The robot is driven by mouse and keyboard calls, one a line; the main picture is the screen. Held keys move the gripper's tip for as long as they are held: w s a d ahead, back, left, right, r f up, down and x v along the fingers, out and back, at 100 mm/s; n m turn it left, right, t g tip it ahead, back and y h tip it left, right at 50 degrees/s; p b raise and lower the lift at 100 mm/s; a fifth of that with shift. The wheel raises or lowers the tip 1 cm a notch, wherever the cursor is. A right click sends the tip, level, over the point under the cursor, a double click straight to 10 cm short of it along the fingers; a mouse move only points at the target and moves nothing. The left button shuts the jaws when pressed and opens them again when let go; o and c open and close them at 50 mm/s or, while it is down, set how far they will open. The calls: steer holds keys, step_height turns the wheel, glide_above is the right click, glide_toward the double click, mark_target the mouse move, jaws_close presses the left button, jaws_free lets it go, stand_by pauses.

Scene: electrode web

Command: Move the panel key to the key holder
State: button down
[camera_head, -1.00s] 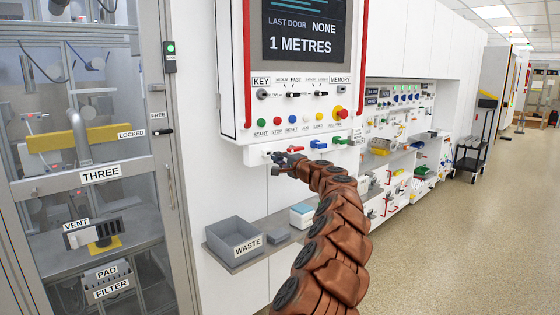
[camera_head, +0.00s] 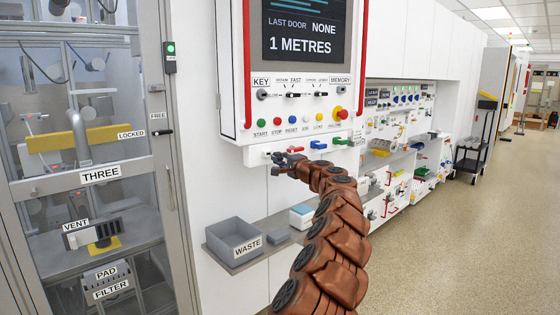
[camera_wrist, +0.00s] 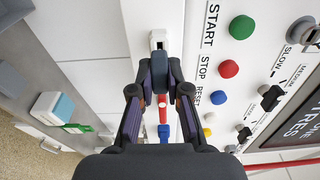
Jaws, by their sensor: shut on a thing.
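My gripper (camera_head: 284,161) is at the left part of a white ledge (camera_head: 256,156) under the control panel. The panel's KEY switch (camera_head: 262,96) is above the ledge at the left.
Red (camera_head: 295,149), blue (camera_head: 318,145) and green (camera_head: 340,141) pieces sit along the ledge. Coloured buttons line the panel above. A grey WASTE bin (camera_head: 234,240) stands on a shelf below. A glazed door (camera_head: 105,200) is at left; open floor (camera_head: 460,250) lies right.

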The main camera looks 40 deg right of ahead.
steer(key=shift+w+d+p, duration=0.25)
steer(key=shift+w+p, duration=0.35)
steer(key=shift+w, duration=0.65)
steer(key=shift+w, duration=0.4)
steer(key=c, duration=1.1)
jaws_free()
steer(key=shift+s+r, duration=0.15)
steer(key=shift+s, duration=0.5)
steer(key=shift+s+a+f, duration=0.1)
steer(key=shift+s+a, duration=0.2)
steer(key=shift+s, duration=1.45)
steer(key=shift+s+a+f, duration=0.1)
steer(key=shift+s+a, duration=0.2)
steer(key=shift+s, duration=1.5)
steer(key=shift+s+a, duration=0.3)
steer(key=shift+s, duration=1.45)
